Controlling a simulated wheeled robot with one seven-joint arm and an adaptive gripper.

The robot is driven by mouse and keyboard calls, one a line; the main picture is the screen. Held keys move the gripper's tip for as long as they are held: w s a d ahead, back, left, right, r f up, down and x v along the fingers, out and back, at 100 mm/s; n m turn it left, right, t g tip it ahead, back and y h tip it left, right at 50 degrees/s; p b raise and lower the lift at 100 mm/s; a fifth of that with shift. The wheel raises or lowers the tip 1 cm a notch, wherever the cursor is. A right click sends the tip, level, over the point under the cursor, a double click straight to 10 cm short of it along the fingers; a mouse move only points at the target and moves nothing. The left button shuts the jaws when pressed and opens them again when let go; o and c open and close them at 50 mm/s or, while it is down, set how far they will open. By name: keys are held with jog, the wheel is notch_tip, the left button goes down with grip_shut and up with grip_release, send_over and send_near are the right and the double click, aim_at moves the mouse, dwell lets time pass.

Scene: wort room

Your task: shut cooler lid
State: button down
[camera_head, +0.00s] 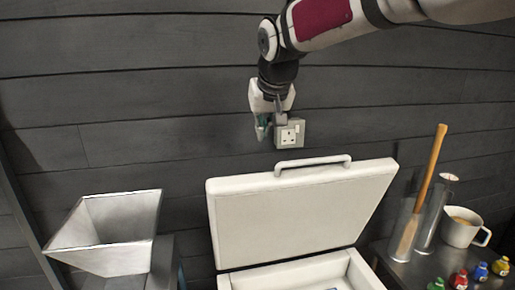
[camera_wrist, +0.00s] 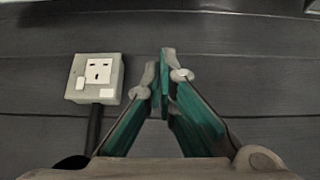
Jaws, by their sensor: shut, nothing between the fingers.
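The cooler (camera_head: 258,277) is white and stands at the bottom middle of the head view. Its lid (camera_head: 295,215) is raised and leans back towards the wall, with a white handle (camera_head: 313,161) on its top edge. Something bluish lies inside the cooler, mostly cut off by the frame. My gripper (camera_head: 262,134) is above the lid and to the left of the handle, apart from both. In the wrist view my gripper (camera_wrist: 165,52) has its green fingers together with nothing between them. The lid does not show in the wrist view.
A wall socket (camera_head: 290,133) is close beside my gripper; it also shows in the wrist view (camera_wrist: 97,78). A metal hopper (camera_head: 115,230) stands left of the cooler. To the right are a wooden paddle (camera_head: 424,185), a mug (camera_head: 461,228) and several small coloured bottles (camera_head: 480,271).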

jog(key=x, duration=1.1)
jog(key=shift+s+d+p, duration=0.2)
jog(key=shift+s+p, duration=0.35)
jog(key=shift+s, duration=0.45)
jog(key=shift+s+d+p, duration=0.2)
jog(key=shift+s+p, duration=0.35)
jog(key=shift+s, duration=0.45)
jog(key=shift+f, duration=0.1)
